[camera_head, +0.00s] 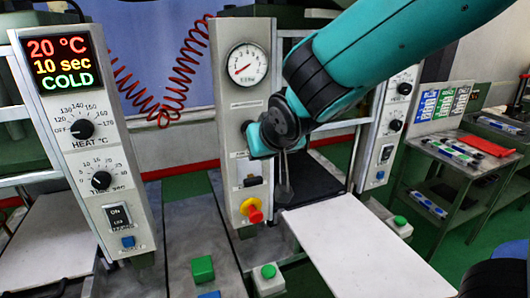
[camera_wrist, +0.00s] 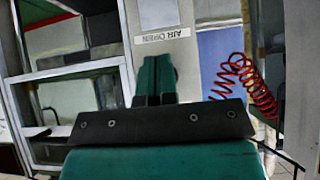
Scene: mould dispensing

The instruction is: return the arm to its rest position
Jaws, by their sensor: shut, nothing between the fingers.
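My teal and black arm reaches in from the upper right of the head view, bent at a black joint. In the wrist view my gripper (camera_wrist: 155,78) shows as two fingers lying close together beyond a black bolted plate. It is shut, and nothing shows between the fingers. The gripper's upper part is hidden by the joint in the head view.
The left control column (camera_head: 85,160) has a lit display reading 20 °C, 10 sec, COLD. The middle column (camera_head: 240,120) has a gauge and a red stop knob (camera_head: 253,212). A white plate (camera_head: 365,255) lies at front right. A side table (camera_head: 465,155) holds pens. A red coiled hose (camera_wrist: 245,85) hangs nearby.

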